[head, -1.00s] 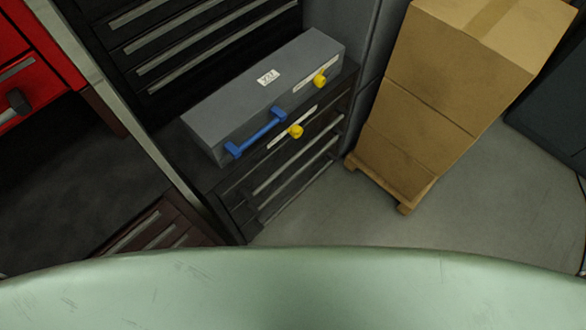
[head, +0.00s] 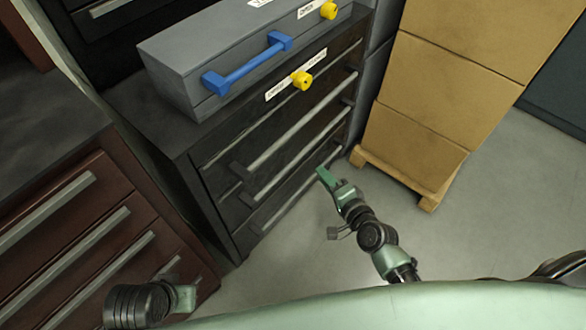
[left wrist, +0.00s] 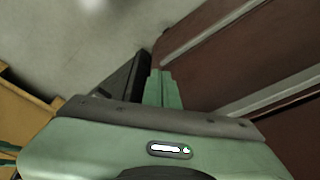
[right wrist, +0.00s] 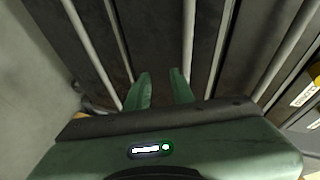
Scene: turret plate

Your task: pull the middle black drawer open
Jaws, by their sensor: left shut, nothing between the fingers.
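The black cabinet (head: 180,130) has several drawers with long grey bar handles. A middle bar handle (head: 300,158) lies flat along its front, and the drawers look closed. My right gripper (head: 322,174) is low in front of the cabinet's right end, near the lowest handle. In the right wrist view its two green fingers (right wrist: 161,88) are apart, with no bar clearly between them, and several bars (right wrist: 188,45) run past ahead. My left gripper (head: 182,297) is at the lower left, by the brown cabinet. In the left wrist view its fingers (left wrist: 163,88) are together and empty.
A grey case (head: 180,65) with a blue handle (head: 248,66) stands on the black cabinet. Brown drawers (head: 80,230) stand at left, stacked cardboard boxes (head: 430,100) on a pallet at right. Floor (head: 500,220) is clear at right.

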